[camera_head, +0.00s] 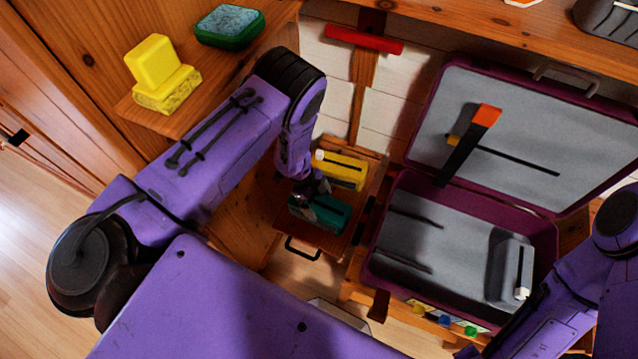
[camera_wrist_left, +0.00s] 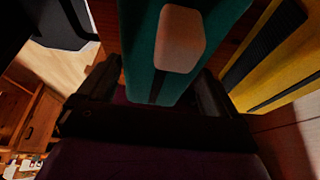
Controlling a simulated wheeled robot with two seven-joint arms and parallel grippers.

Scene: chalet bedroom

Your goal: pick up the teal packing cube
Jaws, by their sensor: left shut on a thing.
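The teal packing cube (camera_head: 327,211) sits in the small open wooden drawer, with a dark strip on its top. My left gripper (camera_head: 308,190) reaches down from above and is shut on it. In the left wrist view the teal cube (camera_wrist_left: 139,38), with a pale tag (camera_wrist_left: 180,38), lies between the two dark fingers. The cube's lower part is hidden. My right arm shows at the lower right edge, but I cannot make out its gripper there.
A yellow packing cube (camera_head: 342,170) lies right beside the teal one, in the same drawer (camera_head: 318,240). An open maroon suitcase (camera_head: 455,192) stands to the right, with a grey-white item (camera_head: 512,268) inside. Yellow (camera_head: 160,72) and green (camera_head: 229,26) items sit on the wooden top at upper left.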

